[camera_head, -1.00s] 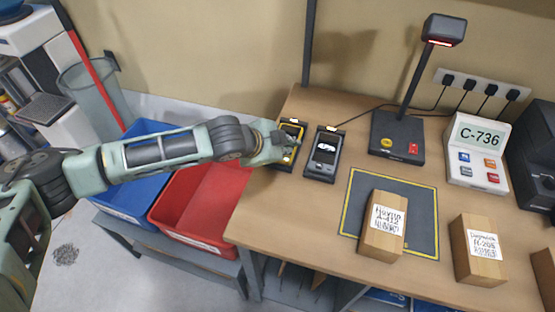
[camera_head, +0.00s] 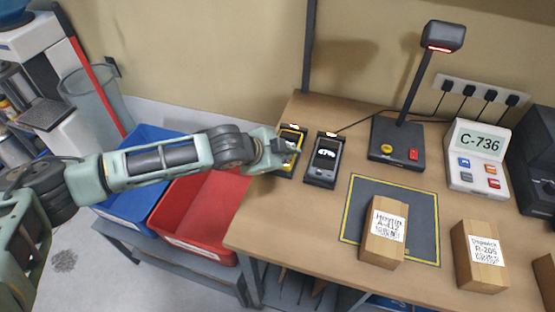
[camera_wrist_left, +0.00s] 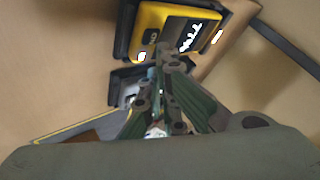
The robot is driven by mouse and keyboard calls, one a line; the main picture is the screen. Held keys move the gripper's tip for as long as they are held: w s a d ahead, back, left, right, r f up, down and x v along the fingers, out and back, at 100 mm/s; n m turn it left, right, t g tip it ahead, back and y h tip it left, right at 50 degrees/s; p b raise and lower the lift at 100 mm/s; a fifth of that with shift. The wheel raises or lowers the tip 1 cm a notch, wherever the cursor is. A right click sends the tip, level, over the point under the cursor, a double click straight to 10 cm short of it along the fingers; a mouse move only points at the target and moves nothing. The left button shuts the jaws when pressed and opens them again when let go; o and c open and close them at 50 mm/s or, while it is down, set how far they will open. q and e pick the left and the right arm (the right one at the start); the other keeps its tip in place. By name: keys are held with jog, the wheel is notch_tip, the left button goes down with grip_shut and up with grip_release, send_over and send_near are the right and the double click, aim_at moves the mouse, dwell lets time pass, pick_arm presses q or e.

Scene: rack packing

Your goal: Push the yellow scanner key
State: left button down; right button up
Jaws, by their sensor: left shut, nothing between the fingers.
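A yellow handheld device (camera_head: 293,138) with a dark screen sits in a black cradle at the table's back left. In the left wrist view the yellow device (camera_wrist_left: 150,30) is at the top, with lit marks on its screen. My left gripper (camera_head: 280,147) is shut and empty at this device, overlapping its lower part; its fingertips (camera_wrist_left: 166,58) meet near the device's edge. I cannot tell whether they touch it. A lamp-like scanner (camera_head: 396,135) stands farther right, with a yellow key (camera_head: 386,149) and a red key (camera_head: 413,154) on its base. My right gripper is not in view.
A dark handheld device (camera_head: 325,158) stands just right of the yellow one. A box (camera_head: 381,245) lies on the yellow-edged mat (camera_head: 424,215); another box (camera_head: 478,258) is to its right. A C-736 display unit (camera_head: 479,158) stands at the right. Red (camera_head: 190,232) and blue bins are left.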

pick_arm(q)
jog(key=shift+f, duration=0.1)
dwell(0.4)
jog(key=shift+f, duration=0.35)
dwell(0.4)
jog(key=shift+r+p, duration=0.5)
jog(key=shift+p, duration=0.35)
notch_tip(320, 180, up, 6)
jog(key=p, duration=0.5)
jog(key=shift+p, duration=0.4)
